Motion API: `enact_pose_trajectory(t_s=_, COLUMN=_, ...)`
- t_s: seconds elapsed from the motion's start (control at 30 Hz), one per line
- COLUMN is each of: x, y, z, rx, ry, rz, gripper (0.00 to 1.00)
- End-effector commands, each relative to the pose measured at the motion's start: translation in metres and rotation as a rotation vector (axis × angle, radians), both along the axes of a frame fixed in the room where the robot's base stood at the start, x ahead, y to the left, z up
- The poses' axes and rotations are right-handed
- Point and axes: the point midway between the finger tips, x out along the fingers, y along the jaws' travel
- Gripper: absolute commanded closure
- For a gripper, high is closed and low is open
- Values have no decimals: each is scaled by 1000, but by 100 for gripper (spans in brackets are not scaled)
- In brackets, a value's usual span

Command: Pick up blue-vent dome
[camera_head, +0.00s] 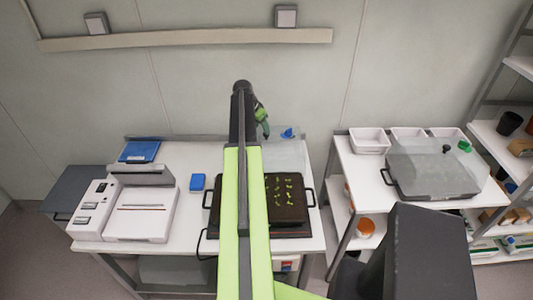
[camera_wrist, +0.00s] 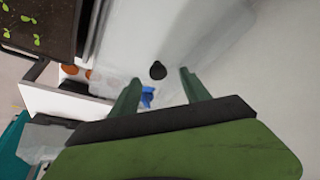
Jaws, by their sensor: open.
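The blue-vent dome (camera_head: 292,147) is a clear cover behind the seedling tray on the middle table, partly hidden by my arm in the head view. Its blue vent (camera_head: 288,133) shows on top. In the wrist view the dome (camera_wrist: 185,40) is see-through, with a black knob (camera_wrist: 157,70) and the blue vent (camera_wrist: 148,97). My gripper (camera_head: 264,131) is over the left part of the dome. In the wrist view its two green fingers (camera_wrist: 160,76) are apart, with the knob between their tips in the picture. Nothing is held. I cannot tell the height left above the knob.
A black seedling tray (camera_head: 287,217) lies in front of the dome. A white device (camera_head: 140,212) and a small blue box (camera_head: 198,182) stand to the left. The right table holds a green-vent dome (camera_head: 430,163) and white bins (camera_head: 369,141). The wall is close behind.

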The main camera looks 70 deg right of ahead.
Motion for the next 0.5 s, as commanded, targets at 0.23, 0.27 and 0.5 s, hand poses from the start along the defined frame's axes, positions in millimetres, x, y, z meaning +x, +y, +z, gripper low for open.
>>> enact_pose_trajectory(t_s=0.23, x=-13, y=-15, z=-35, rx=0, ry=0, rz=-1, gripper=45)
enact_pose_trajectory(t_s=0.27, x=-13, y=-17, z=-40, rx=0, ry=0, rz=-1, gripper=45)
enact_pose_trajectory(t_s=0.5, x=-15, y=-20, z=-44, rx=0, ry=0, rz=0, gripper=45)
